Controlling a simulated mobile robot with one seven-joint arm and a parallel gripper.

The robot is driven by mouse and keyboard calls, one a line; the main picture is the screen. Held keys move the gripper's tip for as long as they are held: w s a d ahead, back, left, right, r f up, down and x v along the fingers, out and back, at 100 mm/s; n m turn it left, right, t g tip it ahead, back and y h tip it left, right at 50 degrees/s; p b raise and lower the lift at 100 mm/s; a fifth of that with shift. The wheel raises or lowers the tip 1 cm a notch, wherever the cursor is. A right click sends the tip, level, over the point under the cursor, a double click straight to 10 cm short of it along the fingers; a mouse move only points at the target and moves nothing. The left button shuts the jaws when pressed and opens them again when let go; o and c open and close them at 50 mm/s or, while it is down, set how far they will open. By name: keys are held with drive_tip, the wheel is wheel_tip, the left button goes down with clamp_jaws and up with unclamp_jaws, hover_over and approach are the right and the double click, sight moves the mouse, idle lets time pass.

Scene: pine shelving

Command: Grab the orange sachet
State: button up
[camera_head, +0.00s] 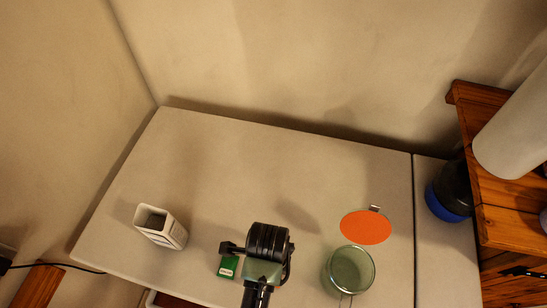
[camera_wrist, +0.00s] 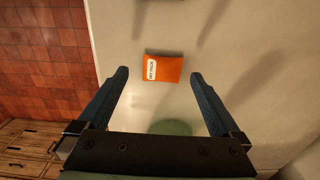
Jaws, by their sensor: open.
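The orange sachet (camera_wrist: 164,68) is a small flat packet with a white printed label on its left end. In the wrist view it lies on the pale surface (camera_wrist: 221,35). My gripper (camera_wrist: 159,75) is open and empty, with the sachet showing between its two fingertips and apart from both. The height of the fingertips above the sachet is hard to tell. In the head view my arm's end (camera_head: 265,250) stands over the table, and I cannot make out this labelled sachet there; my arm may hide it.
In the head view, a green labelled packet (camera_head: 227,266) lies left of my arm and a white open container (camera_head: 160,227) farther left. An orange oval piece (camera_head: 365,228) and a green glass vessel (camera_head: 349,270) are to the right. The table's back (camera_head: 270,150) is clear.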

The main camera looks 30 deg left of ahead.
drive_tip(key=shift+w+a+f+p, duration=0.15)
drive_tip(key=shift+f+p, duration=0.15)
drive_tip(key=shift+f, duration=1.6)
drive_tip(key=c, duration=1.4)
drive_tip(key=shift+r, duration=0.1)
